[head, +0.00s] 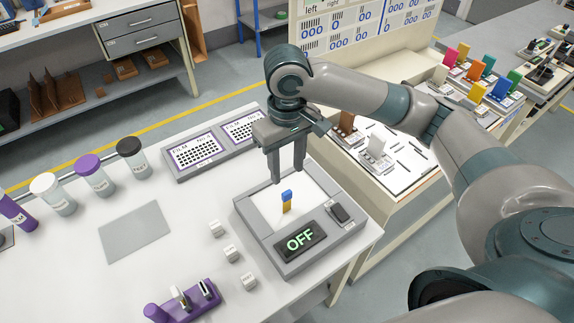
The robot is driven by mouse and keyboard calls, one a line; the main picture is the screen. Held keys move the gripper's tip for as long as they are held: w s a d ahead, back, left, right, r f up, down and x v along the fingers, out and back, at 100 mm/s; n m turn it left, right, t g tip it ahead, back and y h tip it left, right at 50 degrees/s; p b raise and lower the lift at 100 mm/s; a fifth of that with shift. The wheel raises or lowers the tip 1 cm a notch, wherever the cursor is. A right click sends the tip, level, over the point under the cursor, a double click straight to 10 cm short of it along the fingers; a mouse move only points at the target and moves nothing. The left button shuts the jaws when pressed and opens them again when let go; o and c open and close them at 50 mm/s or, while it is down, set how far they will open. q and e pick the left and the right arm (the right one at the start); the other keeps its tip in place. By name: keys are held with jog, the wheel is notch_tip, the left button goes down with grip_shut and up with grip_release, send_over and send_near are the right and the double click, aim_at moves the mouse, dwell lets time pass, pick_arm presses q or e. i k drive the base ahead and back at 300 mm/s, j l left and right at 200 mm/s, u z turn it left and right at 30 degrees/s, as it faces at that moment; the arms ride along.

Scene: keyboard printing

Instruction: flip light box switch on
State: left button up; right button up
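The light box (253,230) is a grey box with a white top panel, standing near the right corner of the white table. Its front display (300,241) reads OFF in green letters. A dark switch (341,213) sits at the right of the display. A small upright piece, blue above and yellow below (287,202), stands on the white panel. My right gripper (287,174) points down above the far part of the light box, with its two fingers apart and nothing between them. The fingertips are behind the small piece and away from the switch. My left gripper is not in view.
Small white cubes (231,254) and a purple holder (183,301) stand left of the box. A panel with dotted plates (197,154) lies behind. Capped jars (95,175) line the far left. A grey sheet (136,234) lies flat. A second workbench (405,165) stands to the right.

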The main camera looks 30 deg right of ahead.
aim_at(338, 209)
jog(key=z, duration=0.9)
